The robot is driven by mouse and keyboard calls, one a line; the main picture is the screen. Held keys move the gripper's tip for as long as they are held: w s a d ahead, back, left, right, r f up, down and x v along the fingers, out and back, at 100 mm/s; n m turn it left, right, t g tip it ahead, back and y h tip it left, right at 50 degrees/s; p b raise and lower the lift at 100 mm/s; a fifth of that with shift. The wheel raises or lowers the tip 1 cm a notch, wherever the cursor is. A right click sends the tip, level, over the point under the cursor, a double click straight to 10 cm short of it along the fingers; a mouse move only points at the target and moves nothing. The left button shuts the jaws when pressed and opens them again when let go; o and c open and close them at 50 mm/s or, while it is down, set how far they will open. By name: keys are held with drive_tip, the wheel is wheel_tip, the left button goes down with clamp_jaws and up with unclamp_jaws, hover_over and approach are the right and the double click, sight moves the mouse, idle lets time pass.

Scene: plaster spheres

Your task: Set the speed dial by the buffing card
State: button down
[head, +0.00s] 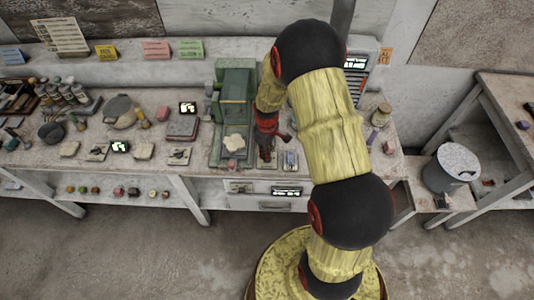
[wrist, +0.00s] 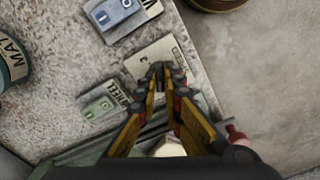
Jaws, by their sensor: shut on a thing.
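My gripper (wrist: 160,76) is shut over a beige plate (wrist: 146,62) with a small dark mark and a label at its edge. The fingertips close on a small part at the plate, which I take to be the speed dial; they hide nearly all of it, so its setting cannot be read. In the head view my gripper (head: 266,156) is low at the bench's front edge, right of the green machine (head: 235,105). Several coloured cards stand along the back, among them a yellow one (head: 106,52) and a pink one (head: 156,50); I cannot tell which is the buffing card.
A blue switch plate (wrist: 116,14) and a green plate (wrist: 100,106) flank the beige plate. Jars, stones and small tools crowd the bench's left side. A grey bucket (head: 452,168) stands at right. The floor in front is clear.

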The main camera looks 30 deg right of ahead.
drive_tip(key=shift+w+n, duration=0.1)
drive_tip(key=shift+n, duration=0.5)
drive_tip(key=c, duration=2)
unclamp_jaws()
drive_tip(key=shift+o, duration=0.4)
wheel_tip(320, 180, up, 12)
